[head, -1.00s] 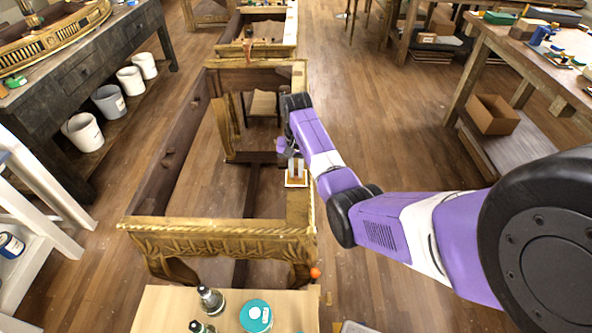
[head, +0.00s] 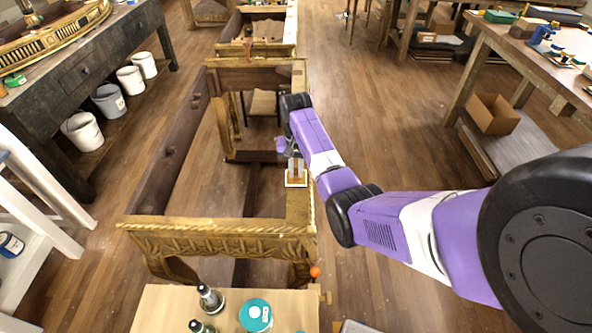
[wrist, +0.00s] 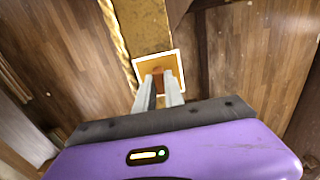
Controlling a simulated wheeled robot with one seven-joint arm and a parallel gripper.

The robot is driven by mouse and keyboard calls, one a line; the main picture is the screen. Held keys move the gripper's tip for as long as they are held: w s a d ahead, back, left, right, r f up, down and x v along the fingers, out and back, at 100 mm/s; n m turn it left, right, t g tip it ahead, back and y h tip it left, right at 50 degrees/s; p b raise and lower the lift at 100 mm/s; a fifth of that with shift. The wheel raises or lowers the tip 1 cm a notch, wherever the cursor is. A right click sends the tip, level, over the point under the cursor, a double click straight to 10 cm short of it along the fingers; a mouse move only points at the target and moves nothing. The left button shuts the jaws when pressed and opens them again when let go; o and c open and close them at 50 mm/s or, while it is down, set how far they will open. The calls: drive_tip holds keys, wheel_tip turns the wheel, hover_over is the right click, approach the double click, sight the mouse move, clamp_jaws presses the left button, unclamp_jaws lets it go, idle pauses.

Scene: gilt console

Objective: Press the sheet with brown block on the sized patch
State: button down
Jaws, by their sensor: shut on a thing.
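The sheet (wrist: 144,67) is a small square with a white border and an orange-gold middle. It lies on the gilt right rail of the console frame, and its white edge also shows in the head view (head: 296,186). My gripper (wrist: 160,84) is over the sheet, its two pale fingers shut on the brown block (wrist: 158,76), which shows between the tips. In the head view my gripper (head: 296,171) points down at the sheet. The block looks to be at or just above the sheet; contact cannot be told. The sized patch is not distinguishable, and the sheet may hide it.
The gilt console frame (head: 215,228) has an open middle with floor below. A light wooden table (head: 170,309) in front holds dark bottles and a teal-lidded jar (head: 256,314). A dark bench (head: 85,75) stands left, a worktable (head: 500,45) right. Floor right of the frame is clear.

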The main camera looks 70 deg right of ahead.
drive_tip(key=shift+f, duration=0.5)
idle(1.6)
drive_tip(key=shift+r+p, duration=2.05)
drive_tip(key=shift+r, duration=1.55)
